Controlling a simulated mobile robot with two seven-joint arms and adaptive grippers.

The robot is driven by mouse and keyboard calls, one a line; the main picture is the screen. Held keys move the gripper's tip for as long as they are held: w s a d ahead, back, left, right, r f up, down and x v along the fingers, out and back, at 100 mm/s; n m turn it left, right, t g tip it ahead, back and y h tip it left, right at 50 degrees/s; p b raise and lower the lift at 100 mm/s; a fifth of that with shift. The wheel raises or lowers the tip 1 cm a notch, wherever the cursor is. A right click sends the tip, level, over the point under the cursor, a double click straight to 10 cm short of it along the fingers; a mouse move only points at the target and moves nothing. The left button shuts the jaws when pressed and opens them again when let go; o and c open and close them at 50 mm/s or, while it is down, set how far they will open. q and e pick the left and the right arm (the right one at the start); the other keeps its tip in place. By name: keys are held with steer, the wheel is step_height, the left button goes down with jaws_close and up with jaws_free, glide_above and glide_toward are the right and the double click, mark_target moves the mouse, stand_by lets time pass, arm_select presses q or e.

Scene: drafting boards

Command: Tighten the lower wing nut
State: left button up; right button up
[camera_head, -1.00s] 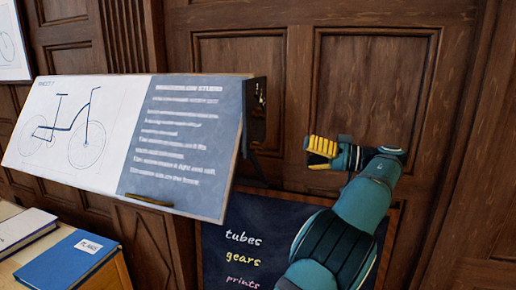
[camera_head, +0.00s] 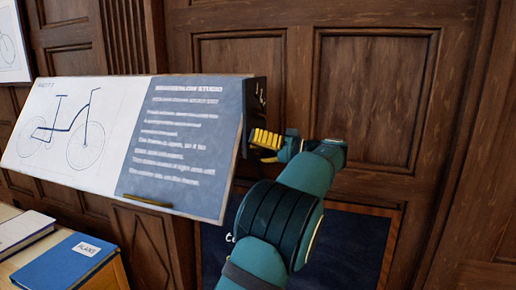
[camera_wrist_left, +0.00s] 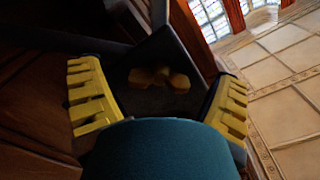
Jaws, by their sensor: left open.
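The tilted drafting board (camera_head: 130,185) carries a bicycle drawing and a dark text panel. On its dark right side, a small brass fitting (camera_head: 260,95) shows high up in the head view. My left gripper (camera_head: 265,140), with yellow fingers, is beside the lower part of that side. It covers whatever is right behind it. In the left wrist view, my left gripper (camera_wrist_left: 160,100) is open and empty. A brass wing nut (camera_wrist_left: 160,77) sits on a dark plate beyond the fingers, between them and apart from both. My right gripper is out of view.
A desk (camera_head: 95,280) at the lower left holds a blue book (camera_head: 65,262) and a pale-covered book (camera_head: 25,230). A dark chalkboard (camera_head: 345,245) stands low behind my left arm. Wood panelling (camera_head: 375,95) backs the scene; the space right of my arm is free.

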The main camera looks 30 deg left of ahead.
arm_select(q)
steer(key=c, duration=1.2)
